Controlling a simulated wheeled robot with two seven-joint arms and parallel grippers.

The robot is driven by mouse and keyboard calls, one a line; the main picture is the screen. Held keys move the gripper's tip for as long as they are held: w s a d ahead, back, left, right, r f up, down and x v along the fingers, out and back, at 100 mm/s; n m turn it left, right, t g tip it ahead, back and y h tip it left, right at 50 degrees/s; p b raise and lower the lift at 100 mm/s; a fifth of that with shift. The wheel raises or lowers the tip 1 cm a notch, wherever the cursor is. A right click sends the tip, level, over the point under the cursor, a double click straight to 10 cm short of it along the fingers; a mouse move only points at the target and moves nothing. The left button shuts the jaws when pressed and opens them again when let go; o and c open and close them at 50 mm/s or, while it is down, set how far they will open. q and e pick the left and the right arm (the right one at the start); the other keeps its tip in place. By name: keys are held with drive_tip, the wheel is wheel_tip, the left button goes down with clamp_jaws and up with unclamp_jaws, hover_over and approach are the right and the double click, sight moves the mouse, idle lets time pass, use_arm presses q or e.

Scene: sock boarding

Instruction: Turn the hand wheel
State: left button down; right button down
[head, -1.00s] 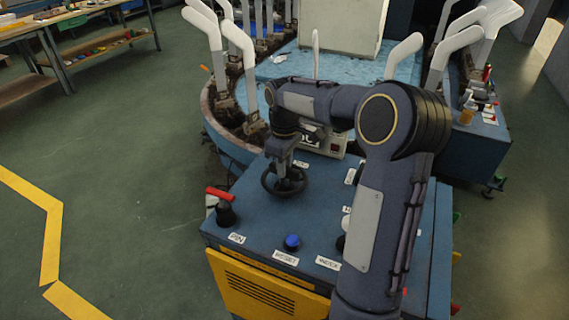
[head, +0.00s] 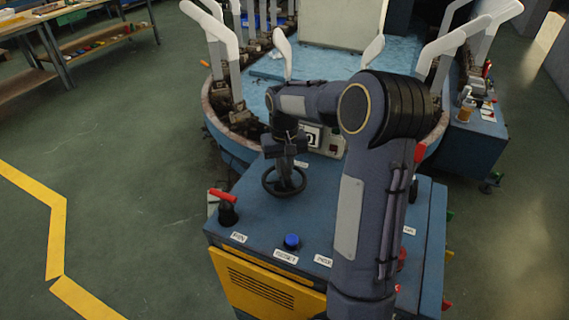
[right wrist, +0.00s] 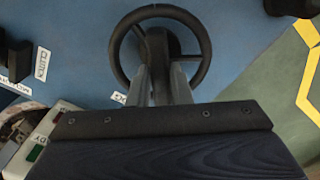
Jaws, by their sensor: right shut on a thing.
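The dark hand wheel (head: 266,184) lies flat on the blue top of the control console, with a ring rim and a central hub. My right gripper (head: 286,177) comes down over it from above and is shut on the hub. In the right wrist view the wheel's ring (right wrist: 203,38) surrounds the hub, and the two fingers of the gripper (right wrist: 162,68) lie on either side of it. The finger tips are partly hidden at the hub. My left gripper is not in view.
A red-handled lever (head: 224,205) stands left of the wheel, and a blue button (head: 291,241) in front. Behind is a round machine (head: 237,150) with several upright white sock forms (head: 283,55). My right arm hides the console's right part. Green floor (head: 130,200) is free at left.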

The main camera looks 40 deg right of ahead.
sight(285, 168)
drive_tip(key=shift+m, duration=0.7)
drive_tip(key=c, duration=1.3)
unclamp_jaws()
drive_tip(key=shift+r, duration=0.1)
wheel_tip(285, 168, up, 8)
drive_tip(key=shift+f+p, duration=0.25)
drive_tip(key=shift+p, duration=0.2)
drive_tip(key=shift+r, duration=0.1)
